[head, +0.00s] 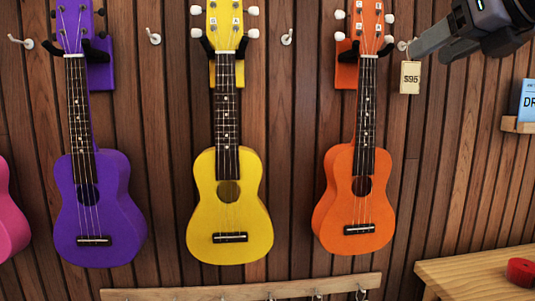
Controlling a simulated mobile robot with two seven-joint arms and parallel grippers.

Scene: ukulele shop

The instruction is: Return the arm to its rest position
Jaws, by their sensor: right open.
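My right gripper (430,52) is at the top right of the head view, with its arm coming in from the upper right edge. Its grey fingers point left and down, and the jaws are open with nothing held between them. A price tag (410,78) reading $95 hangs from a white wall hook (403,45) just left of and below the fingertips. In the picture the fingertips lie close beside the hook; I cannot tell whether they touch it. My left gripper is out of view.
Purple (100,215), yellow (229,215) and orange (357,205) ukuleles hang on the slatted wall (290,150). A pink one (10,220) shows partly. A small shelf (520,125) holds a blue box (527,100). A wooden table (460,275) bears a red object (521,271). A hook rail (240,292) runs below.

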